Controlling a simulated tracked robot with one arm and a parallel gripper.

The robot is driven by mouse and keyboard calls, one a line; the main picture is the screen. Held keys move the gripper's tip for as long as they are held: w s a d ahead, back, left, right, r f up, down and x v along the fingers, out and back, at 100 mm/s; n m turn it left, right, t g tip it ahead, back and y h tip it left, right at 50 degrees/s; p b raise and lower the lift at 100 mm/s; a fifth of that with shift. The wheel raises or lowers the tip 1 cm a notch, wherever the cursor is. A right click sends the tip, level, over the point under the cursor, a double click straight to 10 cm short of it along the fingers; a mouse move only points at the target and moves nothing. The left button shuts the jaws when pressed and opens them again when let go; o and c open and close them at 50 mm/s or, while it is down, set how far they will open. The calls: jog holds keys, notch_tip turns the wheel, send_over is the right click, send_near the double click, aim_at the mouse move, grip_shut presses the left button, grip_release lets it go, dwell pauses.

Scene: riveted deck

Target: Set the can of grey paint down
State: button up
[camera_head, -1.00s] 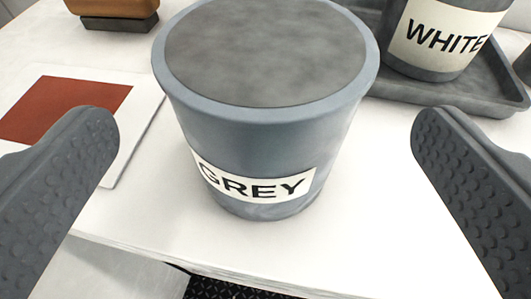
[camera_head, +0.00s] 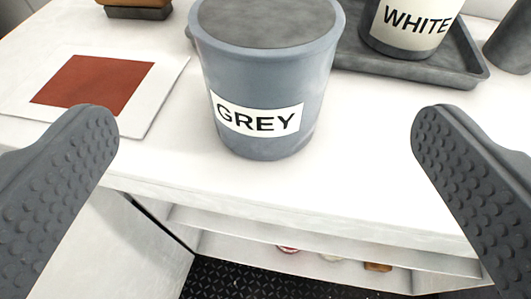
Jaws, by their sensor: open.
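The can of grey paint (camera_head: 265,85) stands upright on the white counter top (camera_head: 365,150), near its front edge. Its label reads GREY and faces me. Its top is filled with a grey surface. My gripper (camera_head: 265,125) is open and empty, with one finger at the left and one at the right of the view. The fingers are in front of the can, well apart from it, and touch nothing that I can see.
A grey tray (camera_head: 405,71) at the back right holds a can labelled WHITE (camera_head: 408,25). A white card with a red-brown square (camera_head: 92,84) lies at the left. A brown object on a dark base (camera_head: 137,8) stands behind it. Below the counter edge is an open shelf (camera_head: 330,250) with small items.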

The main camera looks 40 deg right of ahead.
jog(key=shift+s+a+b, duration=0.15)
jog(key=shift+s+b, duration=0.1)
jog(key=shift+b, duration=0.25)
jog(key=shift+r, duration=0.1)
jog(key=w+a+r+n+t+y, duration=0.1)
jog(key=w+a+r+n+y, duration=0.15)
jog(key=a+r, duration=0.7)
jog(key=w+a+r+n+t+y, duration=0.15)
jog(key=w+a+r, duration=0.25)
jog(key=a+r, duration=0.55)
jog(key=s+a+r+n+y, duration=0.1)
jog(key=s+a+r, duration=0.3)
jog(key=r, duration=0.3)
jog(key=s+a+r+n+t+y, duration=0.1)
jog(key=s+a+r+y, duration=0.1)
jog(key=r, duration=0.6)
jog(key=s+a+r+n+y, duration=0.1)
jog(key=s+a+r+y, duration=0.1)
jog(key=s+a+r, duration=0.3)
notch_tip(320, 180, up, 3)
jog(key=shift+s+a+f+n, duration=0.1)
jog(key=shift+s+a+n, duration=0.25)
jog(key=shift+a, duration=0.3)
